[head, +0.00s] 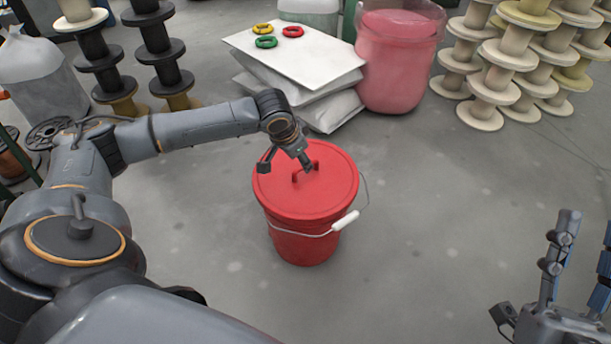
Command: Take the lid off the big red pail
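The big red pail (301,246) stands upright on the grey floor in the middle of the head view. Its red lid (329,197) is on top, with a small raised handle (296,178) near the centre. A wire bail with a white grip (346,221) hangs at the front right. My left gripper (286,166) is over the lid, with its fingers spread apart. One finger is close to the lid's handle; whether it touches cannot be told. My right gripper (583,255) is at the lower right, away from the pail, with fingers apart and empty, partly cut off by the frame.
Stacked white sacks (300,88) under a white board (296,56) with small coloured rings stand behind the pail. A translucent pink tub (397,68) is at their right. Spool stacks stand back left (160,57) and back right (487,82). The floor right of the pail is clear.

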